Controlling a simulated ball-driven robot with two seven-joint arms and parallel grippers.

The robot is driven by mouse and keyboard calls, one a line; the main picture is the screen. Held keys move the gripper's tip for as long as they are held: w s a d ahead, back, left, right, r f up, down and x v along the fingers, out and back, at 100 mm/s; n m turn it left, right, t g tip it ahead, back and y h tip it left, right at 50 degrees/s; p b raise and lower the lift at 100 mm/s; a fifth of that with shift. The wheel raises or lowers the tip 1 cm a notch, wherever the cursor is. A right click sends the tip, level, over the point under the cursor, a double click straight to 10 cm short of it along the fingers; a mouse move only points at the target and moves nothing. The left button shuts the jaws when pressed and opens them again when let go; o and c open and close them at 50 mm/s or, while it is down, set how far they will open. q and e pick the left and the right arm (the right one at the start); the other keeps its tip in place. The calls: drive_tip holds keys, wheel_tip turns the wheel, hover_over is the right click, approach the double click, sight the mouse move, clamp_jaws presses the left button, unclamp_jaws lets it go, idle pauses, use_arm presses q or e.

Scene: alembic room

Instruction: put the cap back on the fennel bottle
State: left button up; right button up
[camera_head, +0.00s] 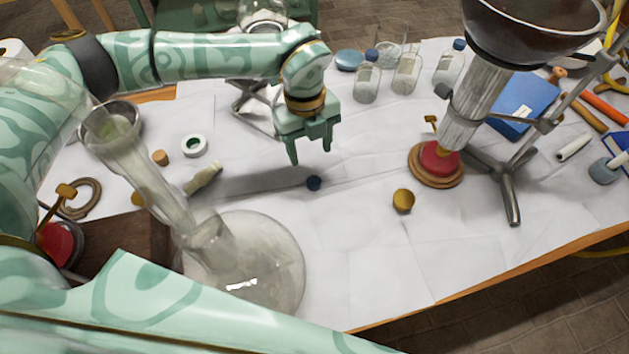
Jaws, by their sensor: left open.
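A small dark blue cap (314,183) lies on the white-covered table, apart from my left gripper. My left gripper (310,157) is open and empty, pointing down, with its fingertips above and just behind the cap in the picture. Several small clear bottles stand at the back. One bottle (406,74) has no cap and is likely the fennel bottle, though I cannot read a label. The bottle to its left (367,84) and the bottle to its right (447,69) wear blue caps. My right gripper is out of view.
A large glass flask (255,265) with a long tube stands at front left. A metal stand (510,192) holds a funnel over a red burner (436,164) at right. A brass ball-like piece (403,200) lies right of the cap. The cloth between cap and bottles is clear.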

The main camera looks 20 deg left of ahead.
sight(314, 181)
use_arm(q)
drive_tip(key=f, duration=0.3)
drive_tip(key=shift+s+d+f+b, duration=0.15)
drive_tip(key=shift+s+f+b, duration=0.05)
drive_tip(key=shift+b, duration=0.15)
drive_tip(key=shift+f, duration=0.4)
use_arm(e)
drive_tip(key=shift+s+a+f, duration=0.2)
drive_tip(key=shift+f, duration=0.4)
use_arm(q)
drive_tip(key=f, duration=0.1)
drive_tip(key=f+b, duration=0.1)
drive_tip(key=f, duration=0.1)
drive_tip(key=f+b, duration=0.1)
drive_tip(key=f, duration=0.1)
drive_tip(key=shift+s+d+f, duration=0.1)
drive_tip(key=shift+d+f, duration=0.05)
drive_tip(key=shift+d, duration=0.15)
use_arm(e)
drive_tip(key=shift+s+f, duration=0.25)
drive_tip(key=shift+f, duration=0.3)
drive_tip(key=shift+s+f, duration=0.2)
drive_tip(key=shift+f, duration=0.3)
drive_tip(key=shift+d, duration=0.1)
use_arm(q)
drive_tip(key=c, duration=1)
